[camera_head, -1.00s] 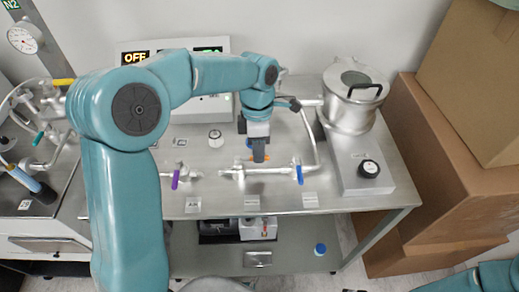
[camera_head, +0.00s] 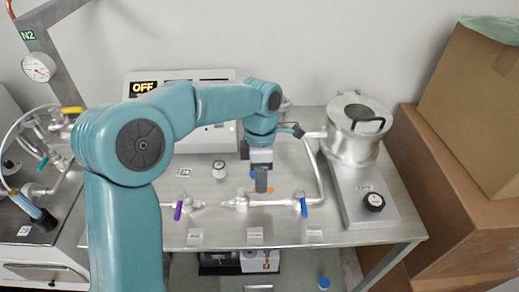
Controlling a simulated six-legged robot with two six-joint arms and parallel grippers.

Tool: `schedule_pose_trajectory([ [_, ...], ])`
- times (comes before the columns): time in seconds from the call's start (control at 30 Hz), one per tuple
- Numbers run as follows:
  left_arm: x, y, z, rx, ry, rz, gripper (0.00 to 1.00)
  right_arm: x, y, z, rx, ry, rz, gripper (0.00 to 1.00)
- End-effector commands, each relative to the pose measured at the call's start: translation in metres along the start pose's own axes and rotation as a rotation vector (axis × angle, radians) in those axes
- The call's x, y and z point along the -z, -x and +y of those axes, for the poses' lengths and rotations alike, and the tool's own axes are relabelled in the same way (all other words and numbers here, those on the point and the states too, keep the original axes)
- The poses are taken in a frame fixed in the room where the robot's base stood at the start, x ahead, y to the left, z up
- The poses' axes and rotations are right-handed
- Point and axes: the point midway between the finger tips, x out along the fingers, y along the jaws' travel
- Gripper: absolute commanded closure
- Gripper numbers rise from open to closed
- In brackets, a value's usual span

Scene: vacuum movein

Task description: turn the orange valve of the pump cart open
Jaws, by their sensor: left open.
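The pump cart (camera_head: 345,238) is a steel table with pipes, valves and a pump line on its top. Only a small bit of the orange valve handle (camera_head: 270,190) shows, on the middle of the cart top, mostly hidden behind my left gripper. My left gripper (camera_head: 261,186) is open and points down over the orange handle. I cannot tell if its fingers touch the handle or stand around it. My right gripper is out of view.
A purple valve handle (camera_head: 178,210) is to the left and a blue one (camera_head: 304,207) to the right. A steel pot (camera_head: 353,143) stands at the cart's right. A display box (camera_head: 215,138) is behind. Cardboard boxes (camera_head: 455,185) stand at the right.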

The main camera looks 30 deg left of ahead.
Motion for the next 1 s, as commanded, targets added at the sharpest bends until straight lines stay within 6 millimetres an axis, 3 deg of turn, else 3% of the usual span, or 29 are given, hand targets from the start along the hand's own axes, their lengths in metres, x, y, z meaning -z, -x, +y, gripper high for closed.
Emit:
schedule_pose_trajectory([
  [0.3,0.0,0.086,0.001,-0.002,0.001,-0.003,0.59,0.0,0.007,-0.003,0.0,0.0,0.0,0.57],
  [0.5,0.001,0.127,0.001,0.001,0.001,-0.001,0.59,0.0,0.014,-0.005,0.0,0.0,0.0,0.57],
  [0.7,0.002,0.143,0.0,0.003,0.001,0.001,0.59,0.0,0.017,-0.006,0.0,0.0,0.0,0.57],
  [1.0,0.002,0.144,0.0,0.004,0.001,0.002,0.59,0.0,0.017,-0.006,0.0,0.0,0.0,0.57],
])
